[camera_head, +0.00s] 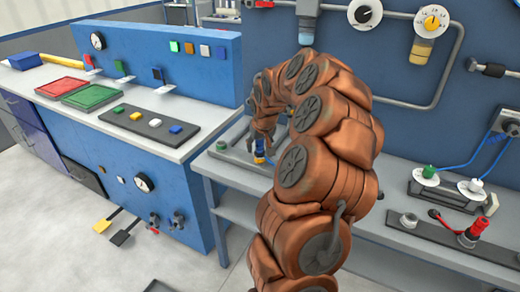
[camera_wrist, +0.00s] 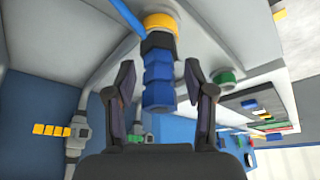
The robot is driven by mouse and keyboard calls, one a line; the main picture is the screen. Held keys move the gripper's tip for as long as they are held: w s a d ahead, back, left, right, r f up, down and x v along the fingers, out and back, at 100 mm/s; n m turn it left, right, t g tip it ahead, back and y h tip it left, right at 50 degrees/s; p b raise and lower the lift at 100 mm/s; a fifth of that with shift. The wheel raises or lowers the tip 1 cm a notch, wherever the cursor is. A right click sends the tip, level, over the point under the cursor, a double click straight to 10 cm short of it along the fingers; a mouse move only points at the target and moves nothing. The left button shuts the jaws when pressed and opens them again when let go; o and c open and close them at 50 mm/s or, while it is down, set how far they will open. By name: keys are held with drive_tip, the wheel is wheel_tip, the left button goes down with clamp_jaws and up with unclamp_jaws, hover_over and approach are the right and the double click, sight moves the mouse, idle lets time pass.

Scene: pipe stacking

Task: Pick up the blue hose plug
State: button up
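The blue hose plug (camera_wrist: 158,88) has a ribbed blue body, a dark collar and a yellow ring (camera_wrist: 161,22) in the wrist view. A blue hose (camera_wrist: 126,17) shows beside it at the top. My gripper (camera_wrist: 157,72) is open, with one dark finger on each side of the plug and visible gaps between fingers and plug. In the head view my gripper (camera_head: 264,132) reaches down over the bench beside the blue control panel. A small blue part (camera_head: 259,146) with yellow below it shows under the fingers, partly hidden by my arm.
A green-ringed fitting (camera_wrist: 224,77) stands right of the fingers in the wrist view. In the head view, the panel (camera_head: 160,55) rises left of my gripper. Pipes run along the back wall.

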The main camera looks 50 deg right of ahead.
clamp_jaws()
idle(0.5)
drive_tip(key=shift+r+b, duration=0.5)
drive_tip(key=shift+r, duration=1.25)
drive_tip(key=s+a+b, duration=0.1)
drive_tip(key=s+a, duration=0.2)
drive_tip(key=s, duration=0.4)
drive_tip(key=s+a+r+b, duration=0.1)
drive_tip(key=s+a+b, duration=0.1)
drive_tip(key=s, duration=0.5)
drive_tip(key=shift+s+a+r, duration=0.25)
drive_tip(key=shift+s+a, duration=0.05)
drive_tip(key=shift+a, duration=0.45)
drive_tip(key=shift+r, duration=0.1)
wheel_tip(320, 180, up, 8)
drive_tip(key=p, duration=0.2)
